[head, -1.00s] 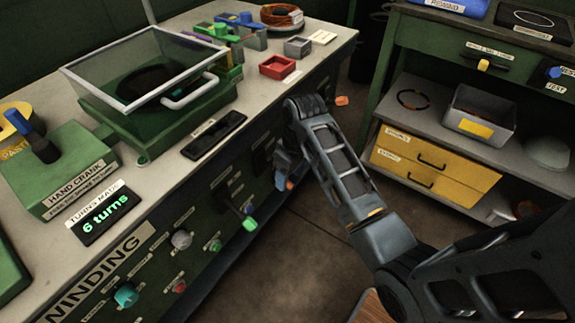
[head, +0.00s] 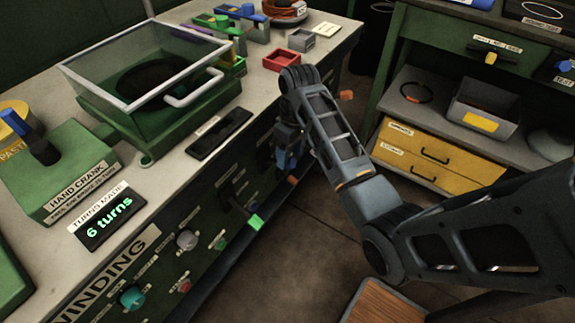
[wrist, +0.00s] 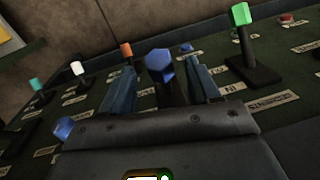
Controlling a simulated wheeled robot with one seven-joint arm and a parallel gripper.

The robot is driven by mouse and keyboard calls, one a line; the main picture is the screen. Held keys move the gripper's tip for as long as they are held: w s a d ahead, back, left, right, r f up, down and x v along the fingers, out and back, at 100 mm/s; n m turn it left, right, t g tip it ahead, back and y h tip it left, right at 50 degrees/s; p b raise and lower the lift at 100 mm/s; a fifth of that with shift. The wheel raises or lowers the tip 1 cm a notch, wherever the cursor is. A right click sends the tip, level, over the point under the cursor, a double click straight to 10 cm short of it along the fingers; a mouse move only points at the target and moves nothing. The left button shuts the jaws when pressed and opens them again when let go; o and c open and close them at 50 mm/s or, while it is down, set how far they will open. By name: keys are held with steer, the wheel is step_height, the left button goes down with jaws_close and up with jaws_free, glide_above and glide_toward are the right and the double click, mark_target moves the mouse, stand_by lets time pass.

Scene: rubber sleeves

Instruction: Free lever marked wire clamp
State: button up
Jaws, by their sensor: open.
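In the wrist view a lever with a blue knob (wrist: 160,66) stands on the dark panel between the two fingers of my gripper (wrist: 159,76). The fingers are open, one on each side of it, and I see no clear grip. The label of this lever is hidden or unreadable, so I cannot tell whether it is the wire clamp. In the head view my gripper (head: 287,160) hangs in front of the bench's front panel, partly hidden by my arm. A green-tipped lever (wrist: 240,16) stands to the right; it also shows in the head view (head: 256,222).
Orange (wrist: 126,49), white (wrist: 78,69) and teal (wrist: 36,84) knobs stand to the left on the panel. Another blue knob (wrist: 63,127) is close by my gripper's left side. A shelf unit with yellow drawers (head: 430,158) stands across a floor gap.

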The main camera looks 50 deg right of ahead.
mark_target(289, 167)
steer(key=shift+a+f, duration=0.2)
steer(key=shift+f, duration=1.1)
steer(key=shift+a+f, duration=0.15)
steer(key=shift+f, duration=1.1)
steer(key=shift+c, duration=0.4)
jaws_close()
